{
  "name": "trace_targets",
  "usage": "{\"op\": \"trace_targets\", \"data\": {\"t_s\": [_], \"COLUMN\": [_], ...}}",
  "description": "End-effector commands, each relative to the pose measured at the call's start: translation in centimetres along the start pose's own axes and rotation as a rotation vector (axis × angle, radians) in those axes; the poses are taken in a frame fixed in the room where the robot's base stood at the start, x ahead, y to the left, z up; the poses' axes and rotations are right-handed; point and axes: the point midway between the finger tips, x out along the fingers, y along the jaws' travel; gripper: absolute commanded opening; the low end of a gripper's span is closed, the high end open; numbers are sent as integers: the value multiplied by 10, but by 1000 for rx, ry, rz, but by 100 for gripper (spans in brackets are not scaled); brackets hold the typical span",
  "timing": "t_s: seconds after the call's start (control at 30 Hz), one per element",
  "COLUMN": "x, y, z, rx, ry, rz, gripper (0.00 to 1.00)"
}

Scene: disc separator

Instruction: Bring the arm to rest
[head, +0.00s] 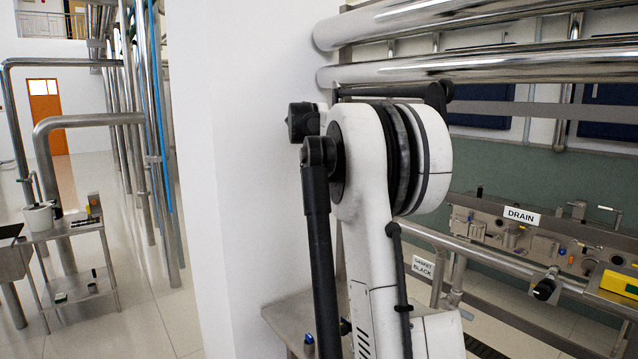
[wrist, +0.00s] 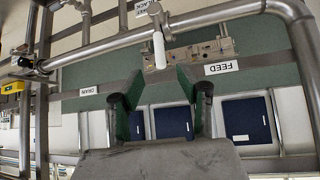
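My arm (head: 375,190), white with black joint covers, stands folded in the middle of the head view. My gripper is hidden there. In the wrist view my gripper (wrist: 160,88) shows at the lower middle, its two dark fingers apart. I see nothing held between them. A white cylindrical piece (wrist: 159,50) shows beyond the fingertips; its distance is unclear.
A steel rail (head: 480,258) and a machine labelled DRAIN (head: 521,215) stand right of my arm. Thick pipes (head: 480,70) run above. A white wall (head: 245,150) stands to the left, with a small cart (head: 75,230) beyond. A FEED label (wrist: 223,68) shows in the wrist view.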

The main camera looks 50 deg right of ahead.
Motion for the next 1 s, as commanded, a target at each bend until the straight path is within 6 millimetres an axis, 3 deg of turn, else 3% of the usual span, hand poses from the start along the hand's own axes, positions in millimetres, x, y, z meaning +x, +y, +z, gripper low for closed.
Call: {"op": "trace_targets", "data": {"t_s": [0.27,0.43,0.67,1.0], "x": [0,-16,-66,-124], "y": [0,6,32,99], "z": [1,23,99,220], "rx": [-2,-65,-290,-635], "ry": [-1,-24,-95,-166], "rz": [-1,-43,-189,-439], "gripper": [35,35,35,35]}}
